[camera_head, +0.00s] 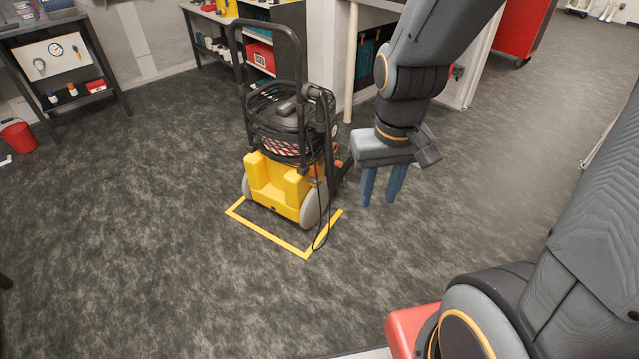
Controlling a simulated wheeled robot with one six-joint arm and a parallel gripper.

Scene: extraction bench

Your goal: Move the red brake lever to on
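A yellow and black wheeled machine (276,187) with a tall black handle stands in a yellow floor outline. Small orange-red parts (337,163) show at its right side, beside a black piece; I cannot tell whether one of them is the red brake lever, nor its position. My gripper (381,190) points down to the right of the machine, apart from it. Its two blue fingers have a gap between them with nothing held. Part of the machine's right side is hard to make out.
The yellow floor outline (267,233) surrounds the machine's front. A black cable (325,225) hangs down to the floor. A red bucket (18,135) is at the far left. The floor in front and left is clear.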

